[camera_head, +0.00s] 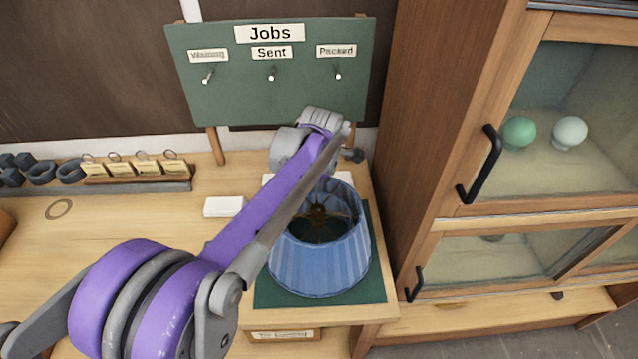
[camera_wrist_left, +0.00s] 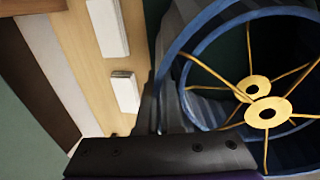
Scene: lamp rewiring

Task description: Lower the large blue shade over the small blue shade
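The large blue shade (camera_head: 322,262) stands upright on the green mat (camera_head: 375,290), its open top facing up. In the left wrist view its rim and brass spider (camera_wrist_left: 270,112) are close. A second brass hub and a smaller blue ring show within it, which I take for the small blue shade (camera_wrist_left: 192,84); the large shade is around it. Whether the large shade's bottom rests fully on the mat is hard to tell. My left gripper (camera_wrist_left: 160,98) is at the large shade's rim, its fingers apparently shut on it. My arm hides the fingertips in the head view. My right gripper is not in view.
A green Jobs board (camera_head: 270,100) with pegs stands behind. A wooden cabinet (camera_head: 425,130) rises close on the right. A white block (camera_head: 224,207) lies left of the mat. A rack of tags (camera_head: 135,170) and dark rings are at the back left. The left bench is mostly clear.

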